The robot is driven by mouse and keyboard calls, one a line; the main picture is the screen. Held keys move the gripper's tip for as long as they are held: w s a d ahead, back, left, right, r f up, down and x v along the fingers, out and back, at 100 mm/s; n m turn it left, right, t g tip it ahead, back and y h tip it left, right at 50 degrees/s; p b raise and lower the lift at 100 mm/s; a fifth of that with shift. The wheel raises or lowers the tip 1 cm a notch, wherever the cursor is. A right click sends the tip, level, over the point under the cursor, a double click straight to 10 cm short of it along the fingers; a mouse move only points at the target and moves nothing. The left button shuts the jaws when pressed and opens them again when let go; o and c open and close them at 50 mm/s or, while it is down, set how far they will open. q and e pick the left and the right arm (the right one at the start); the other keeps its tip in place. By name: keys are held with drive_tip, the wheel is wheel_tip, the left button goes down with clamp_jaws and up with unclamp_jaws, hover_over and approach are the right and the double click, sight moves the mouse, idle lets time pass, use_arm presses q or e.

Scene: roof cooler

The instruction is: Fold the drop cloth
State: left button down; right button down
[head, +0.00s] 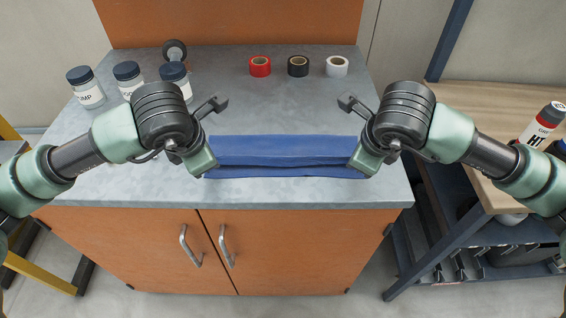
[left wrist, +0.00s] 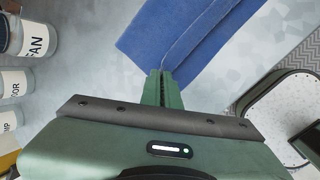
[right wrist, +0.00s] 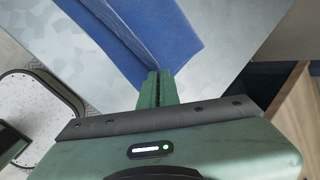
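The blue drop cloth (head: 285,152) lies as a long, narrow folded strip across the grey countertop, with a lengthwise crease along it. My left gripper (head: 207,172) is at its left end; in the left wrist view its fingers are together at the end of the cloth (left wrist: 180,40), where the crease meets the fingertips. My right gripper (head: 358,171) is at the right end; its fingers are together at the cloth's edge (right wrist: 150,35) in the right wrist view. Both look shut on the cloth. The exact pinch is hidden by the fingers.
Several labelled jars with dark lids (head: 87,90) stand at the counter's left. Red (head: 260,67), black (head: 298,67) and white (head: 336,67) tape rolls lie at the back. A wooden-topped bench (head: 490,100) stands at right. The countertop (head: 285,110) behind the cloth is clear.

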use_arm(q)
drive_tip(key=shift+f, duration=0.45)
use_arm(e)
drive_tip(key=shift+f, duration=0.45)
use_arm(q)
drive_tip(key=shift+s, duration=0.1)
use_arm(e)
drive_tip(key=shift+s, duration=0.1)
use_arm(q)
drive_tip(key=c, duration=1.3)
unclamp_jaws()
use_arm(e)
drive_tip(key=c, duration=1.3)
unclamp_jaws()
use_arm(q)
drive_tip(key=shift+s, duration=0.1)
use_arm(e)
drive_tip(key=shift+s, duration=0.1)
